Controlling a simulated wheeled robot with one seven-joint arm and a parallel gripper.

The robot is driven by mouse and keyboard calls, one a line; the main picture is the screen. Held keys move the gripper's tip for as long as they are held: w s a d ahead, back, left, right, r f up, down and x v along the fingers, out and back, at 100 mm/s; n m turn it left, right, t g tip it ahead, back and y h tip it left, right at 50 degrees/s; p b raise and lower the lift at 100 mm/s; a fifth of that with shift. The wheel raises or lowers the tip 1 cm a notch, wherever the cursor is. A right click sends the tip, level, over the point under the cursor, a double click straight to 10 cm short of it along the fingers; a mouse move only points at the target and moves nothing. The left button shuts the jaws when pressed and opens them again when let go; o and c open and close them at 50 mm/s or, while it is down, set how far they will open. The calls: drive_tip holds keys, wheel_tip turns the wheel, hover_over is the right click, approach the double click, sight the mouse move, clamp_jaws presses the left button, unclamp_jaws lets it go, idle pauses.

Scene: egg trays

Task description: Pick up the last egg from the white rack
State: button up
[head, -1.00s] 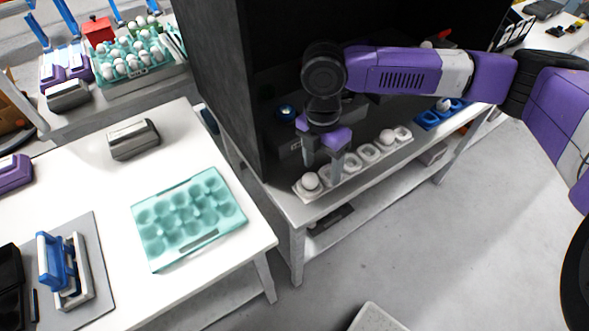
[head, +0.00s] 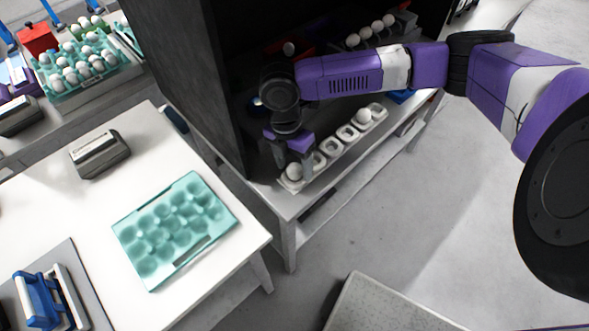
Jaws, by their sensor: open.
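The white rack (head: 331,147) lies along the front edge of the shelf in the dark cabinet. One white egg (head: 294,172) sits in its near-left end cup. Another white egg (head: 364,116) sits toward the rack's far right end. The cups between them look empty. My gripper (head: 294,166) points down at the near-left end, open, with its fingers on either side of the near egg in this view. Whether the fingers touch the egg cannot be told.
An empty teal egg tray (head: 205,247) lies on the white table at left. A full teal tray of eggs (head: 80,84) stands at back left. The cabinet's dark side wall (head: 190,75) is close left of my gripper. More eggs (head: 370,32) sit deeper in the cabinet.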

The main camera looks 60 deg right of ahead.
drive_tip(key=shift+f, duration=0.2)
drive_tip(key=c, duration=0.8)
